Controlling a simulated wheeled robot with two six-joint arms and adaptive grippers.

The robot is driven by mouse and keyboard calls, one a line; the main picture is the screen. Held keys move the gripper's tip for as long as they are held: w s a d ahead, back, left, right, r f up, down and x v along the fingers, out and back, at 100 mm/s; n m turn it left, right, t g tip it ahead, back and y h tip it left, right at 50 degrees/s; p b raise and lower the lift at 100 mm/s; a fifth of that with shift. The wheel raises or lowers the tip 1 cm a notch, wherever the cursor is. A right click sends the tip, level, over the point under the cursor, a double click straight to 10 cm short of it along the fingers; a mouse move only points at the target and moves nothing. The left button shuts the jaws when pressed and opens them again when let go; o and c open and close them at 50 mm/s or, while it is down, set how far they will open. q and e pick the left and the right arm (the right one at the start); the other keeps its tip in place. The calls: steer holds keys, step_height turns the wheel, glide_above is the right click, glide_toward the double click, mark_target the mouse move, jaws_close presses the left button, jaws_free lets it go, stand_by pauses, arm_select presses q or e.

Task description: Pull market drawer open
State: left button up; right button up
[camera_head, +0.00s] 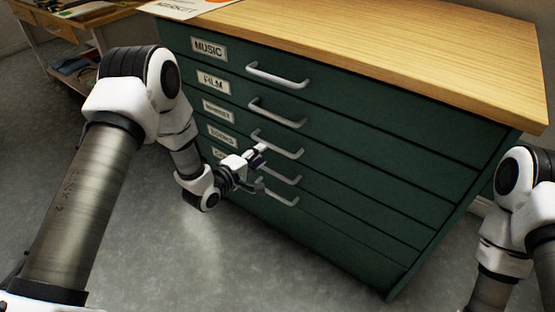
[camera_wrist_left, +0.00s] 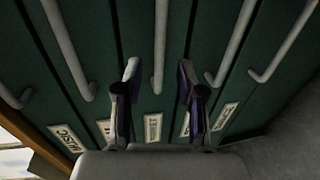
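The green cabinet (camera_head: 370,190) has several closed drawers with labels and pale bar handles. The third drawer down carries a small label (camera_head: 217,111) that seems to read MARKET, and its handle (camera_head: 285,149) is partly behind my gripper. My left gripper (camera_head: 262,167) is open and empty in front of the third and fourth handles. In the left wrist view, the third handle (camera_wrist_left: 160,45) lines up between the two spread fingers (camera_wrist_left: 158,95); whether it is within their reach I cannot tell. The third label (camera_wrist_left: 153,127) shows below it. My right gripper is out of view.
The MUSIC handle (camera_head: 278,76) and FILM handle (camera_head: 277,113) lie above, and two more handles lie below, close to the gripper. The wooden top (camera_head: 400,50) overhangs the drawers. A shelf unit (camera_head: 75,35) stands at the back left. The floor (camera_head: 190,265) before the cabinet is clear.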

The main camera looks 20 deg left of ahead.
mark_target(272, 148)
arm_select(q)
steer(key=b+x, duration=0.1)
steer(key=x, duration=0.6)
steer(key=shift+d, duration=0.15)
steer(key=shift+c, duration=0.2)
jaws_close()
